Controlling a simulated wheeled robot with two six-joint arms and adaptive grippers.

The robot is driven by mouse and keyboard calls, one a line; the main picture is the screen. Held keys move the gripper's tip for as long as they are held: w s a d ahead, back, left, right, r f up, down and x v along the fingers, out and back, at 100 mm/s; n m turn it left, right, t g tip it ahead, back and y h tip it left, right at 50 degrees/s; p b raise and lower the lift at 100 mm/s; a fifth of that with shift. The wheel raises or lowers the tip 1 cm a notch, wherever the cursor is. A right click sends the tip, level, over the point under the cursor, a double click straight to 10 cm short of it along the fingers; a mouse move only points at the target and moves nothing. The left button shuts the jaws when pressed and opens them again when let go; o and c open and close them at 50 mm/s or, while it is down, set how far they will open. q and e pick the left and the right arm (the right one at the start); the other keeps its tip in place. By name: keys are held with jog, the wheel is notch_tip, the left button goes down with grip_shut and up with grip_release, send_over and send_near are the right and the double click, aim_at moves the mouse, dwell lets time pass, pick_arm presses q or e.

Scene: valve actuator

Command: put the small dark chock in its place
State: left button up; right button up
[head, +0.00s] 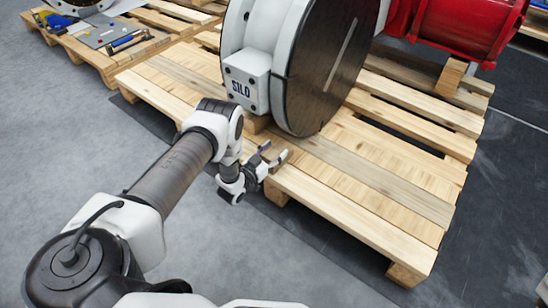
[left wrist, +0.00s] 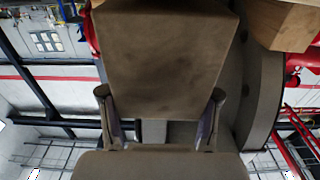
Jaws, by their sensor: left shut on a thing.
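The small dark chock (left wrist: 165,60) fills the upper middle of the left wrist view as a brown-grey block with a flat face. The two fingers of my left gripper (left wrist: 160,118) are on either side of it, shut on it. In the head view my left gripper (head: 273,157) is at the pallet's near edge, in front of the valve; I cannot make out the chock clearly there. The valve (head: 262,30) has a white body marked SILO and a large dark round face. My right gripper is not in view.
The valve stands on a slatted wooden pallet (head: 370,200). A light wooden block (head: 257,123) is under its body, and another (head: 450,75) is under the red actuator (head: 460,25). A second pallet (head: 105,60) at upper left carries tools. Bare slats lie right of my gripper.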

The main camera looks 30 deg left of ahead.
pick_arm(q)
jog(key=shift+f, duration=0.5)
jog(key=o, duration=1.4)
jog(key=shift+r, duration=0.1)
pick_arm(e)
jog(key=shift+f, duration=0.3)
